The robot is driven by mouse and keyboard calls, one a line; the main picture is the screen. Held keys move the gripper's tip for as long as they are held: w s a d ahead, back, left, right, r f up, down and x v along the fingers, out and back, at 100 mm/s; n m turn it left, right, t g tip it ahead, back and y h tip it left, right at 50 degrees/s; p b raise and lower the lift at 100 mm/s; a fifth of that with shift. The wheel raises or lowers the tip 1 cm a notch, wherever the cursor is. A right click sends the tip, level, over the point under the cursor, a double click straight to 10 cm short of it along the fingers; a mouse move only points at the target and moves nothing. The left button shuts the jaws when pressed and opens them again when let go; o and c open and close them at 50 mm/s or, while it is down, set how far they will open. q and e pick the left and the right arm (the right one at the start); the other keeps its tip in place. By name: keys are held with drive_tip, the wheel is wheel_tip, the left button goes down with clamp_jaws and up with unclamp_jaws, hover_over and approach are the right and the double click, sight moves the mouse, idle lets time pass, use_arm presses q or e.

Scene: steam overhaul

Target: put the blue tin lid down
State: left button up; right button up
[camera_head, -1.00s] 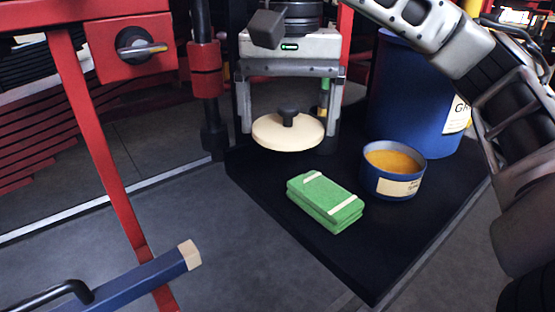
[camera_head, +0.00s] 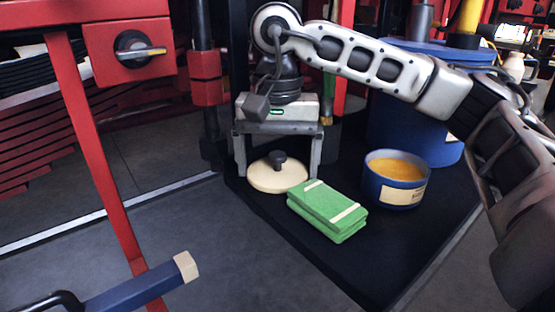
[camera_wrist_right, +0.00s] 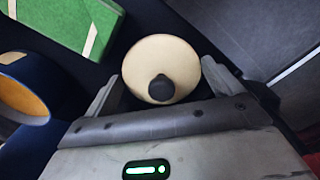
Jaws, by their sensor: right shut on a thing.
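The blue tin's lid is a cream disc with a black knob (camera_head: 277,176); it also shows in the wrist view (camera_wrist_right: 161,59). My right gripper (camera_head: 279,160) is above it, pointing down, with its fingers on either side of the lid and shut on it. The lid is level, at or just above the black surface (camera_head: 345,262); I cannot tell whether it touches. The open blue tin (camera_head: 397,192), with orange contents and a pale label, stands to the right. My left gripper is not in view.
A green folded cloth (camera_head: 328,209) with pale stripes lies close to the right of the lid. A large blue drum (camera_head: 412,133) stands behind the tin. A red frame (camera_head: 90,150) and a blue bar (camera_head: 140,288) are at left. The black surface's front is clear.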

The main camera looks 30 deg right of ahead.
sight(277, 156)
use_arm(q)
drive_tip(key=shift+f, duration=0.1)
use_arm(e)
drive_tip(key=shift+f, duration=0.15)
drive_tip(key=o, duration=0.7)
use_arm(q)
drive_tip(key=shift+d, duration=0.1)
use_arm(e)
drive_tip(key=shift+r, duration=0.35)
wheel_tip(277, 156, up, 7)
drive_tip(key=shift+f+p, duration=0.1)
drive_tip(key=shift+p, duration=0.75)
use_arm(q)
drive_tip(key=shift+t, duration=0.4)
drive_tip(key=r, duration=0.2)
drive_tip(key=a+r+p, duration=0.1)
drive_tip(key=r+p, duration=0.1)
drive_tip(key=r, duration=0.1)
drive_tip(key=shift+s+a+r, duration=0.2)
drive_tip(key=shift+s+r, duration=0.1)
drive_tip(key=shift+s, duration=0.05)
use_arm(e)
wheel_tip(277, 156, up, 5)
drive_tip(key=shift+f, duration=0.1)
